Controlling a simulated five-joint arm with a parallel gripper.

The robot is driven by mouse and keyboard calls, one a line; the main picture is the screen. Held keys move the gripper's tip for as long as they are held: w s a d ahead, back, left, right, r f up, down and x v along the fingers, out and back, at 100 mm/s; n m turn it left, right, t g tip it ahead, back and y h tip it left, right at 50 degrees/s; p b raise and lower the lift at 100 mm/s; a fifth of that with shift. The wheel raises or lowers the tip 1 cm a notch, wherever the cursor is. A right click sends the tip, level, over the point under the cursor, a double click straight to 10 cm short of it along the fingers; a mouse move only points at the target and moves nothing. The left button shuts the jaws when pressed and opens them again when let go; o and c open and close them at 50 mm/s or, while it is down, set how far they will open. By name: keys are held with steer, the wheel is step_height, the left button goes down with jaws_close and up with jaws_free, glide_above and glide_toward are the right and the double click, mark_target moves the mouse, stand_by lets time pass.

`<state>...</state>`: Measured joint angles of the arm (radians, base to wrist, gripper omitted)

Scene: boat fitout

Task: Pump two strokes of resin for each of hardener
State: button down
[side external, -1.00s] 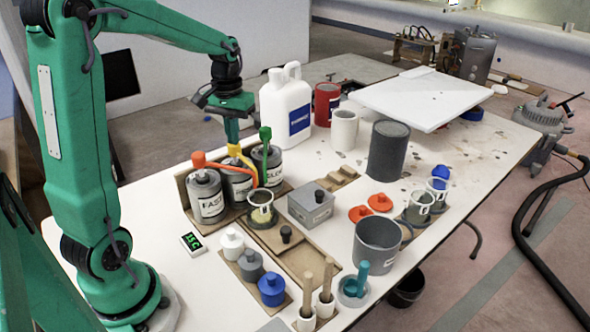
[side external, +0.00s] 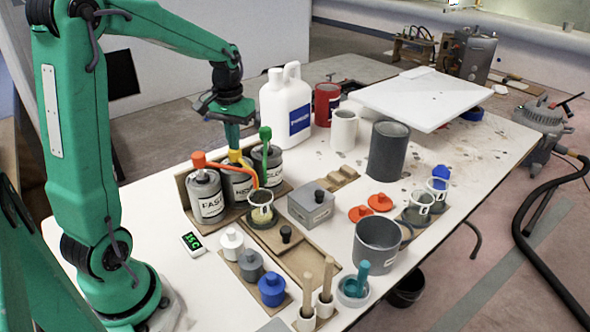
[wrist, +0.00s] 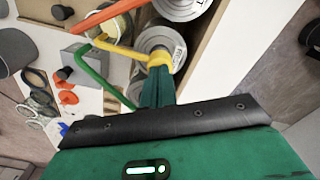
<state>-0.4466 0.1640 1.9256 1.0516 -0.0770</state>
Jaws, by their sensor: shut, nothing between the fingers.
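Three grey pump cans stand in a row: the FAST can (side external: 207,203) with an orange pump (side external: 199,160), a middle can (side external: 238,188) with a yellow pump (side external: 236,157), and a right can (side external: 268,167) with a green pump (side external: 265,136). The middle and right labels are hard to read. My gripper (side external: 234,143) is shut and empty, with its tips down on the yellow pump head; the wrist view shows this contact too (wrist: 157,84). A clear mixing cup (side external: 260,207) with pale contents stands in front of the cans, near the spout ends.
A small display (side external: 192,243) lies front left. A grey box (side external: 311,206), three small capped bottles (side external: 250,265) and a grey bucket (side external: 377,246) stand nearby. A white jug (side external: 286,108) stands behind the cans. The green pump rises close beside my gripper.

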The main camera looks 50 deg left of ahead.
steer(key=shift+r, duration=2)
steer(key=shift+f, duration=1.95)
steer(key=shift+r, duration=1.95)
steer(key=shift+r, duration=0.15)
steer(key=shift+r, duration=1.35)
